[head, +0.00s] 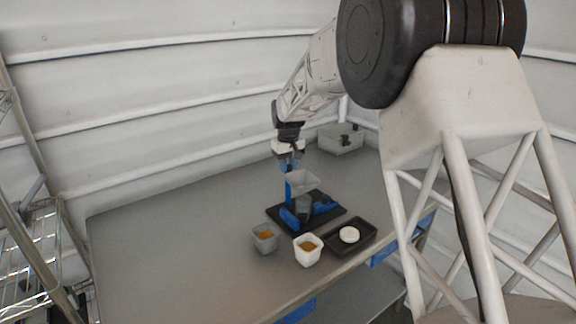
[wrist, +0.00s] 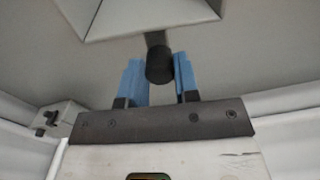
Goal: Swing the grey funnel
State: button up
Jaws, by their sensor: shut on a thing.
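The grey funnel (head: 304,181) sits at the top of a blue stand (head: 288,188) on a dark base near the middle of the table. In the wrist view the funnel's pale underside or side (wrist: 150,14) shows at the top edge, with a dark round knob (wrist: 159,66) on a short arm in front of it. My gripper (head: 288,163) is just behind and above the funnel. In the wrist view its blue fingers (wrist: 161,78) are on both sides of the knob and shut on it. The funnel's inside is too small to make out.
A dark grey cup (head: 304,208) stands below the funnel. In front are a grey cup (head: 265,243) and a white cup (head: 307,256), both with brown contents. A black tray (head: 370,238) holds a white disc (head: 349,234). A grey bin (head: 341,144) stands behind. The table's left side is clear.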

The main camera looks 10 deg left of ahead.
jog(key=shift+n, duration=0.9)
jog(key=o, duration=0.7)
jog(key=shift+c, duration=0.2)
jog(key=shift+r, duration=3.5)
